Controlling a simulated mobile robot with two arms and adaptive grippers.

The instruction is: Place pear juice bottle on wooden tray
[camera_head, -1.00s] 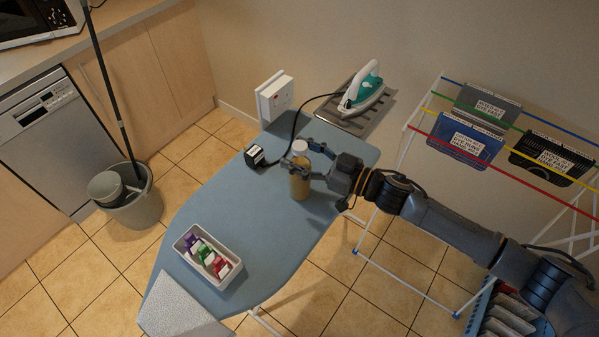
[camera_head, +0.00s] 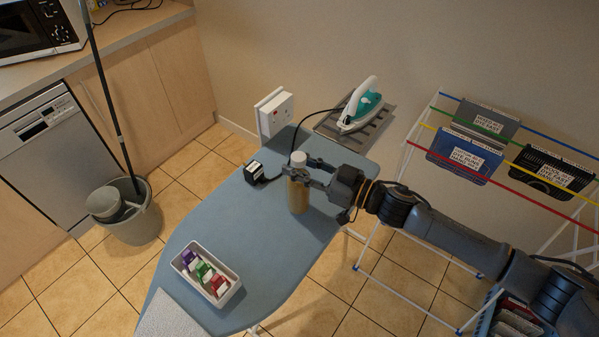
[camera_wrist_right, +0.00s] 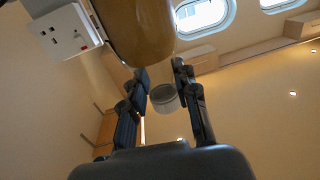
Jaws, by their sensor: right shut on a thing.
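The pear juice bottle (camera_head: 298,196), yellow-brown with a white cap, stands upright on the blue ironing board (camera_head: 262,235). My right gripper (camera_head: 297,172) is shut on the upper part of the bottle, just below the cap, reaching in from the right. In the right wrist view the fingers (camera_wrist_right: 163,95) sit on both sides of the cap (camera_wrist_right: 165,97), and the bottle's body (camera_wrist_right: 140,30) fills the top. I cannot make out a wooden tray in these views. My left gripper is not in view.
A white box of colored packets (camera_head: 206,275) sits on the board's near end. A black plug adapter (camera_head: 254,172) lies left of the bottle. An iron (camera_head: 360,107) rests on a rack behind. A drying rack (camera_head: 410,140) stands right, a bucket (camera_head: 130,218) left.

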